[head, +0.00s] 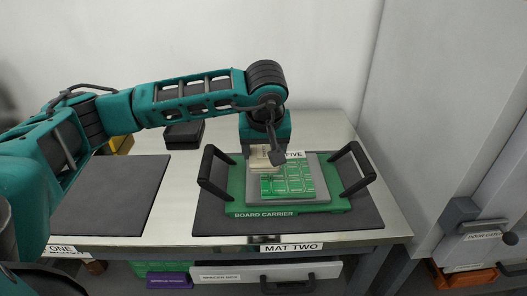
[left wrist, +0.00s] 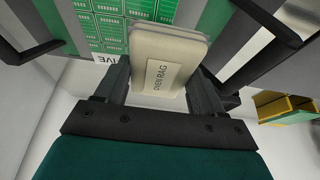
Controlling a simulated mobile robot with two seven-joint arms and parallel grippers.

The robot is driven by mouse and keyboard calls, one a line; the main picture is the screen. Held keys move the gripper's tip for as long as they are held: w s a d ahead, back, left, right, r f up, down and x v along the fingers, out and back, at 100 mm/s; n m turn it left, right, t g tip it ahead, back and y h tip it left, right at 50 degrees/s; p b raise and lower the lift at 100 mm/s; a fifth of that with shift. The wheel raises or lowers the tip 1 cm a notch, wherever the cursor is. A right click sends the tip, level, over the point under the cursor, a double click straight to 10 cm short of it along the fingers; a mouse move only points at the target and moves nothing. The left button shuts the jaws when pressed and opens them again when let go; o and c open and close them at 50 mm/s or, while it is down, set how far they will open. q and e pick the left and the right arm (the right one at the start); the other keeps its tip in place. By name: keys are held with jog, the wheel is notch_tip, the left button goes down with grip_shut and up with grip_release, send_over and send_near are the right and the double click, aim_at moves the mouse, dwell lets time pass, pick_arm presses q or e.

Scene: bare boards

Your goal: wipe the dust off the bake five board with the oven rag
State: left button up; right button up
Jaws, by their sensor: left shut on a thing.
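The oven rag (left wrist: 160,62) is a cream block labelled "OVEN RAG" in the left wrist view. My left gripper (left wrist: 160,85) is shut on it, one finger on each side. In the head view the rag (head: 262,158) is at the back left of the green board, partly behind my left gripper (head: 266,150). The bake five board (head: 288,182) is a green panel on a grey plate in the green board carrier (head: 280,212). Its label is partly covered, showing "FIVE". Whether the rag touches the board, I cannot tell. My right gripper is not in view.
The carrier has black handles left (head: 216,172) and right (head: 352,168) and stands on mat two (head: 365,215). An empty dark mat (head: 112,195) lies to the left. Black (head: 183,134) and yellow (head: 122,146) items are behind. A grey cabinet stands right.

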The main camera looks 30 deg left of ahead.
pick_arm(q)
jog(key=shift+r+p, duration=0.75)
jog(key=shift+r, duration=0.7)
